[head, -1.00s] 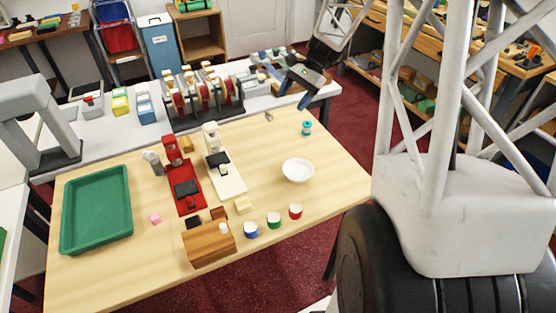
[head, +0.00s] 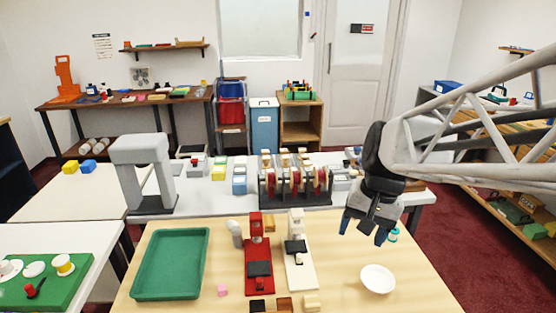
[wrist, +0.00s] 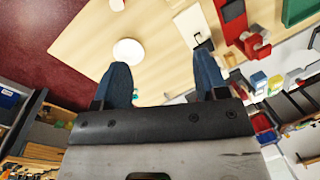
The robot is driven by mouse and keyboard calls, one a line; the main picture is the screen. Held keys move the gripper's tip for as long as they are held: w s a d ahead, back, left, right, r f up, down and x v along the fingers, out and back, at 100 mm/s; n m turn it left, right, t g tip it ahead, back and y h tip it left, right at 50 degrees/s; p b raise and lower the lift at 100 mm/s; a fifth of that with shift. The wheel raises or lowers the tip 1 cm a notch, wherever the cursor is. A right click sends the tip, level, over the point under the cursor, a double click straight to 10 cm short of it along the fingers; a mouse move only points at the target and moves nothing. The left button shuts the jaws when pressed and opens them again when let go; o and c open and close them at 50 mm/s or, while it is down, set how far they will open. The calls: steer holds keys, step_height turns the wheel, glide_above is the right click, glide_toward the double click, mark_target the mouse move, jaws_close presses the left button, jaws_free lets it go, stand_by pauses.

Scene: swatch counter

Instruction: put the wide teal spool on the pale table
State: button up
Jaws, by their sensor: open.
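The wide teal spool (head: 393,235) stands near the far right edge of the light wood table (head: 335,235), just right of my gripper in the head view. My gripper (head: 363,228) points down with its blue fingers apart and nothing visible between them. It appears above the far right part of that table; its exact height over the spool I cannot tell. In the wrist view my gripper (wrist: 162,63) is also open. A small teal patch by its left finger may be the spool, mostly hidden. A paler cream table (head: 95,203) stands at the left.
A white bowl (head: 377,279) is on the wood table, with a white stand (head: 296,250), a red stand (head: 257,262) and a green tray (head: 171,265). A rack of red spools (head: 295,180) stands on the grey-white back table. The cream table has a wide clear area.

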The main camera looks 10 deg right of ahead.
steer(key=s+a+n+t+h, duration=0.2)
steer(key=s+a+n, duration=0.1)
steer(key=s, duration=0.7)
steer(key=shift+s+a+n, duration=0.2)
steer(key=shift+a+n, duration=0.05)
steer(key=shift+n, duration=0.45)
